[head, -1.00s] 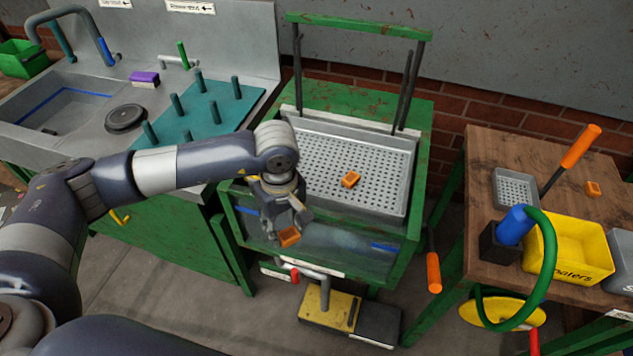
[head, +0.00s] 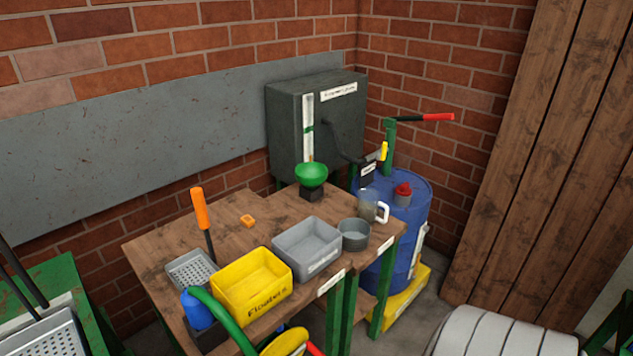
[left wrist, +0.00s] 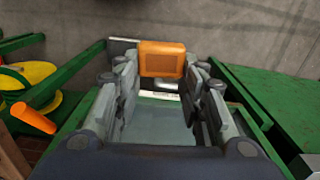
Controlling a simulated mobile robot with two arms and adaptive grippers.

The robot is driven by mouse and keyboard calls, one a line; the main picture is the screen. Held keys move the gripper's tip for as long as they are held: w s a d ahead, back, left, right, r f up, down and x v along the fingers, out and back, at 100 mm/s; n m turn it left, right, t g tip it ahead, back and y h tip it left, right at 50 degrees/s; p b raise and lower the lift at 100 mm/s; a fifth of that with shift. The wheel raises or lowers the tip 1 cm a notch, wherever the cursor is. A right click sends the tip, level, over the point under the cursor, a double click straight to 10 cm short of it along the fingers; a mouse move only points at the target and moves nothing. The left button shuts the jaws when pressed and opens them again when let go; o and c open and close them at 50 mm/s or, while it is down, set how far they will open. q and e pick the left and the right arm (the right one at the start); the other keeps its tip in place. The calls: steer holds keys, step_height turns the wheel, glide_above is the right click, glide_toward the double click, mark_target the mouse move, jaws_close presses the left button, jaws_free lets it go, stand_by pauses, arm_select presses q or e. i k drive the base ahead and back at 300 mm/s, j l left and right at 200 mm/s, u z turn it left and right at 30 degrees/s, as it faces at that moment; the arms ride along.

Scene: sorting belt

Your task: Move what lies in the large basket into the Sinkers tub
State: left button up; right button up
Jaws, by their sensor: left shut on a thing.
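An orange block (left wrist: 162,60) is held between the fingertips of my left gripper (left wrist: 160,72), which is shut on it in the left wrist view. Neither gripper is in the head view. The large perforated basket (head: 48,338) shows only its corner at the lower left of the head view; most of it is out of frame. A grey tub (head: 307,248) stands on the wooden table beside the yellow Floaters tub (head: 252,285); its front label is too small to read. The visible part of its inside looks empty.
A blue drum (head: 408,215) stands to the right.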

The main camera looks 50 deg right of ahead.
mark_target(306, 259)
steer(key=l, duration=0.55)
steer(key=k+l+u, duration=0.15)
steer(key=l, duration=0.95)
steer(key=l+u, duration=0.15)
steer(key=l, duration=0.4)
steer(key=k, duration=0.05)
